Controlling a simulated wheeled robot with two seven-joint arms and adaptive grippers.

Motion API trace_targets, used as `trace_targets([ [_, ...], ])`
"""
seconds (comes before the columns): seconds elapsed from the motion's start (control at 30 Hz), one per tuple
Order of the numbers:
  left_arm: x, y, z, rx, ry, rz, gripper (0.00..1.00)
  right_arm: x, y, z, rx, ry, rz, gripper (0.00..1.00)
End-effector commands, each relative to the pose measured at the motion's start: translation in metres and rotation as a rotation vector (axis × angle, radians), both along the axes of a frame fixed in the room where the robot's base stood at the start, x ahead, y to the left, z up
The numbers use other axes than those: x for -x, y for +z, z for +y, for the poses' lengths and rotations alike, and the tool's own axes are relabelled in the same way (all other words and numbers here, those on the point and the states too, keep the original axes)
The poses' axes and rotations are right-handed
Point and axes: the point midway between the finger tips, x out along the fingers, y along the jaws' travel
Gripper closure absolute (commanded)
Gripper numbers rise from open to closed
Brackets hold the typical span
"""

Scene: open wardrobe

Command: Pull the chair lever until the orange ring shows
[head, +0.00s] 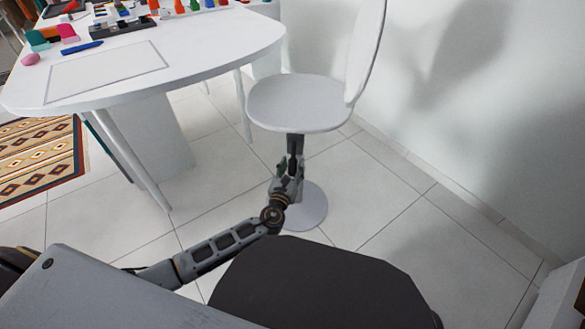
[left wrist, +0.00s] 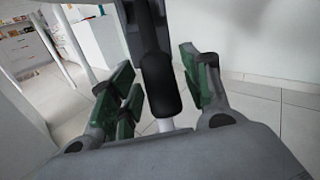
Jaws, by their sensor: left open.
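The white chair (head: 298,102) stands beside the table, with a round seat, a tall backrest and a round base. My left gripper (head: 290,165) is under the seat, in front of the chair's post. In the left wrist view its green-padded fingers (left wrist: 162,88) are open, one on each side of a dark rounded cylinder (left wrist: 160,85). I cannot tell whether this cylinder is the lever or part of the post, nor whether the fingers touch it. A pale stem (left wrist: 165,125) shows at the cylinder's lower end. No orange ring shows. My right gripper is out of view.
A white table (head: 200,55) with a blank sheet, a pink egg-shaped item (head: 30,59) and several colourful items stands at the left. A patterned rug (head: 40,160) lies below it. The white wall (head: 480,100) is close behind the chair.

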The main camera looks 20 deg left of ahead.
Motion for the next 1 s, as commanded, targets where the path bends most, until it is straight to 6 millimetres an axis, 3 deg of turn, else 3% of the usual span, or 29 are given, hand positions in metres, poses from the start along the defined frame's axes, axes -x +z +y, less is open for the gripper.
trace_targets([
  [0.37, -0.0029, 0.0000, 0.0002, 0.000, 0.000, 0.000, 0.52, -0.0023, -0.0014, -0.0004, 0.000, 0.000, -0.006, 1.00],
  [0.77, -0.0027, 0.0000, 0.0003, 0.000, 0.000, 0.000, 1.00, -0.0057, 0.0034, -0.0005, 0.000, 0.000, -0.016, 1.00],
  [1.0, -0.0027, 0.0001, 0.0004, 0.000, 0.001, 0.000, 1.00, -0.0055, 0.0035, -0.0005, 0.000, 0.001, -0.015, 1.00],
])
